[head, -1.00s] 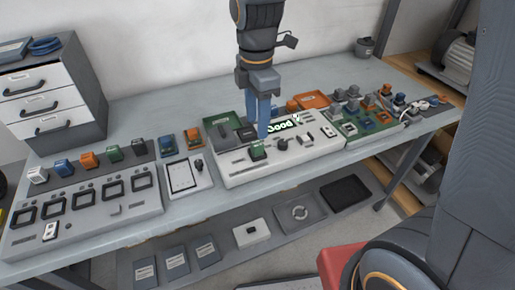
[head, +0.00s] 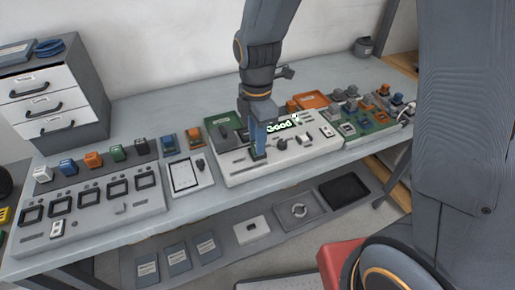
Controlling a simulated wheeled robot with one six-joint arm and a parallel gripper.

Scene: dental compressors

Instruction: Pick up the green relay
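My gripper (head: 259,148) points down with its blue fingers at the front left part of the white tester (head: 236,176). The fingertips are at the spot where a green relay stood in the earlier view. That relay is now mostly or wholly hidden by the fingers; only a dark shape shows at their tips. I cannot tell whether the fingers are closed on it. Another green relay (head: 115,153) stands in the row at the left, behind the grey-white panel with several square sockets.
Boards with several relays stand at the right. White, blue and orange relays share the left row. A drawer unit (head: 68,122) stands at the back left.

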